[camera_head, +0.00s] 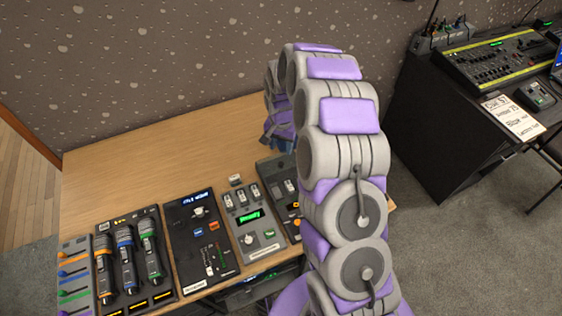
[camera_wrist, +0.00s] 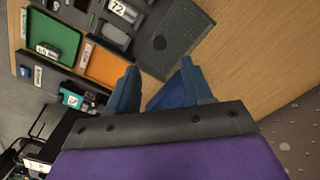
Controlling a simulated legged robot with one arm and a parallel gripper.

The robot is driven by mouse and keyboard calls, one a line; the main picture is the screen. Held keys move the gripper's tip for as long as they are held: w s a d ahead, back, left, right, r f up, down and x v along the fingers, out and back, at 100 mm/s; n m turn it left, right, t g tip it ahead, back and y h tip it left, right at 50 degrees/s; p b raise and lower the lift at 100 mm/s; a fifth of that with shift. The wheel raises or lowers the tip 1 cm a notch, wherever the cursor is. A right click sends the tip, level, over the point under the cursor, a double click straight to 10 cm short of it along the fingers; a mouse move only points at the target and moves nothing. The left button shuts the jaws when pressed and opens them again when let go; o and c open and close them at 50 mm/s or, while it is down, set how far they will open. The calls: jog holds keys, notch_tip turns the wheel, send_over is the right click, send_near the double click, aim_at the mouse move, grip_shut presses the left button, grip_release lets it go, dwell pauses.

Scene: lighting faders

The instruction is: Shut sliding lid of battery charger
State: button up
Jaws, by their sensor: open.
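In the wrist view, a dark grey device with an orange bay (camera_wrist: 104,68), a green bay (camera_wrist: 54,36) and a number tag reading 72 (camera_wrist: 118,8) lies beyond my gripper (camera_wrist: 158,66). A flat dark speckled plate (camera_wrist: 182,30) with a round recess sits beside the orange bay. It may be the charger's sliding lid, but I cannot tell for sure. My blue fingers are apart and empty, with the tips near the plate; contact is not clear. In the head view, a dark unit (camera_head: 272,172) is partly hidden by my arm, and my gripper is mostly hidden behind it.
On the wooden table (camera_head: 130,165) stand a grey fader box (camera_head: 247,238), a black panel (camera_head: 183,240), a microphone rack (camera_head: 115,285) and coloured faders (camera_head: 75,275). The back of the table is clear. A black desk (camera_head: 440,130) with a mixing console (camera_head: 495,58) stands at right.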

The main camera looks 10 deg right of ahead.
aim_at(281, 163)
notch_tip(281, 163, down, 9)
jog(key=shift+r+b, duration=0.1)
jog(key=shift+b, duration=0.6)
grip_shut()
dwell(0.3)
